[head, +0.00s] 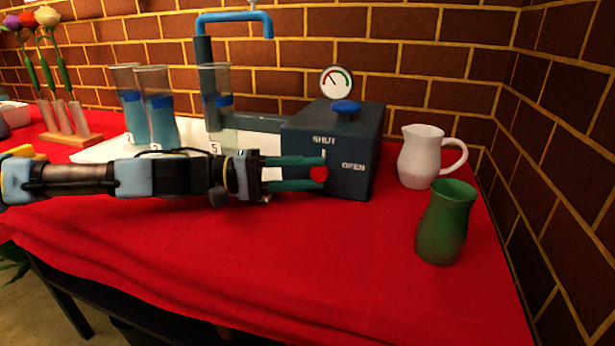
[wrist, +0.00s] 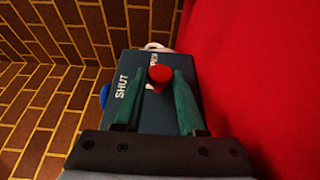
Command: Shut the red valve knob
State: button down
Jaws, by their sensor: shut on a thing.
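The red valve knob (head: 318,174) is on the front face of a dark blue-grey box (head: 349,133) labelled SHUT at the top and OPEN to the right. A short pale mark shows just above the knob, below SHUT. My gripper (head: 322,172) reaches in from the left, its green fingers closed on the knob. In the wrist view the knob (wrist: 160,76) sits between the fingertips (wrist: 163,81). The fingers hide part of the knob, and I cannot tell which way it is turned.
A gauge (head: 337,82) and a blue knob (head: 346,107) are on top of the box. A white pitcher (head: 421,160) and a green vase (head: 445,222) stand to the right. Tubes of blue liquid (head: 159,115) and a blue tap (head: 235,18) are behind my arm. The front red tablecloth is clear.

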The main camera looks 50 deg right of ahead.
jog(key=shift+s, duration=0.15)
dwell(0.3)
jog(key=c, duration=0.5)
grip_release()
jog(key=v, duration=1.1)
jog(key=shift+f, duration=0.1)
